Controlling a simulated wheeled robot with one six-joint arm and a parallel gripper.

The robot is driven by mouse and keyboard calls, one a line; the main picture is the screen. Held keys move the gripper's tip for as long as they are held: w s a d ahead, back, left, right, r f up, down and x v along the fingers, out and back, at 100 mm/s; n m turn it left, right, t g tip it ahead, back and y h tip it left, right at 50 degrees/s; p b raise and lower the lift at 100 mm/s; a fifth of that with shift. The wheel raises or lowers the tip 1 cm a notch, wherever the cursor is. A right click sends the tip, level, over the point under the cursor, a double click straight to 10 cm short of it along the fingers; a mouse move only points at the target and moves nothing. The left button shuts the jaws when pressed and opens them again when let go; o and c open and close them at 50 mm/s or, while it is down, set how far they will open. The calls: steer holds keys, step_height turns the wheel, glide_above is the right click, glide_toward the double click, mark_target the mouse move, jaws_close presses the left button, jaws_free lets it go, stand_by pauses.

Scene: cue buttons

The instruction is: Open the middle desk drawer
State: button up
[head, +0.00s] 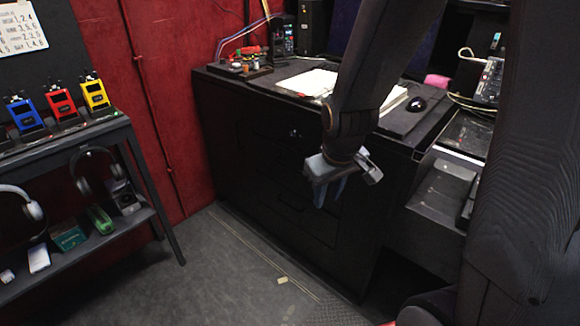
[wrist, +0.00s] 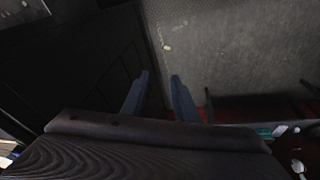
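The black desk (head: 222,120) stands against the red wall, and its dark front holds several drawers with faint outlines. The middle drawer (head: 290,197) seems to be among them, with its front flush and its handle hard to make out in the dark. My gripper (head: 328,197) hangs in front of the desk's right part, fingers pointing down, and covers some of the drawer fronts. In the wrist view my gripper (wrist: 160,85) shows two blue-grey fingers apart with nothing between them. The dark desk front (wrist: 85,60) lies to the left there, with thin drawer seams.
A shelf rack (head: 75,145) with blue, red and yellow devices and headphones stands at the left. An open book (head: 308,82) and a mouse (head: 416,104) lie on the desk. The grey floor (head: 215,275) is mostly clear, with a small pale piece (head: 282,280) on it.

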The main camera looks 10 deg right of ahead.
steer(key=w+d+f+n+t+b, duration=0.1)
steer(key=w+f+n+t+b, duration=0.4)
steer(key=w, duration=0.6)
steer(key=w+f+n+t+b, duration=0.25)
steer(key=w+f, duration=0.45)
steer(key=w, duration=0.4)
steer(key=n+t+y+b, duration=0.4)
steer(key=n+t+b, duration=0.2)
steer(key=n+b, duration=0.15)
glide_toward(285, 165)
steer(key=d+x, duration=0.1)
steer(key=x, duration=0.2)
steer(key=shift+n, duration=0.3)
steer(key=shift+a+x, duration=0.15)
steer(key=shift+x, duration=1.75)
steer(key=shift+a+x, duration=0.2)
steer(key=shift+x, duration=1.7)
steer(key=shift+s+f, duration=0.1)
steer(key=shift+f, duration=0.1)
jaws_close()
